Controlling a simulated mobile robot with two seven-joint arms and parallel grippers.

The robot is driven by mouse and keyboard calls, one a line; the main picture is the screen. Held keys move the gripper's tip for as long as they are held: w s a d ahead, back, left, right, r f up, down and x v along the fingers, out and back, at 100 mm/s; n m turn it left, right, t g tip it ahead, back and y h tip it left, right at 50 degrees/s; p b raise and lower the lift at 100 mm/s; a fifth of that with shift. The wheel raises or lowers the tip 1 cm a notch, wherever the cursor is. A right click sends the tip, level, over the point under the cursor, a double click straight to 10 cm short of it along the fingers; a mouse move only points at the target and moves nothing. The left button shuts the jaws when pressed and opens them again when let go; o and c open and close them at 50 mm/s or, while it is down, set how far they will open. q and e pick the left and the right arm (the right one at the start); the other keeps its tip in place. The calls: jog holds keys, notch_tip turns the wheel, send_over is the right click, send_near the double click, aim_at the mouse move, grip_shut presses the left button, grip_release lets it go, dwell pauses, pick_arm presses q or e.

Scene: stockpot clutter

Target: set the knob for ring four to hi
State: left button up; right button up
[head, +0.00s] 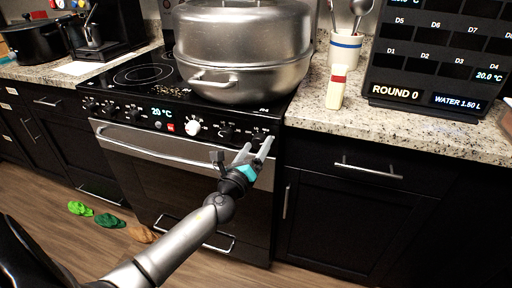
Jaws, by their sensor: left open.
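The black stove's control panel (152,118) runs along its front edge with several dark knobs. A dark knob (226,133) sits right of a white knob (192,128), and another dark knob (259,137) is at the far right end. The knob labels are too small to read, so I cannot tell which is for ring four or how it is set. My left gripper (256,150) is open and points up at the far-right knob, its fingertips just below and in front of it. I cannot tell whether they touch. My right gripper is not in view.
A large lidded steel pot (245,45) covers the stove's right side, its handle overhanging near the panel. The oven handle (150,146) runs below the knobs. A board reading "ROUND 0" (437,60) stands on the right counter (400,130). Green and brown items lie on the floor.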

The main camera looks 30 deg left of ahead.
pick_arm(q)
jog(key=shift+s, duration=0.1)
jog(key=b+v, duration=0.1)
jog(key=v, duration=1.4)
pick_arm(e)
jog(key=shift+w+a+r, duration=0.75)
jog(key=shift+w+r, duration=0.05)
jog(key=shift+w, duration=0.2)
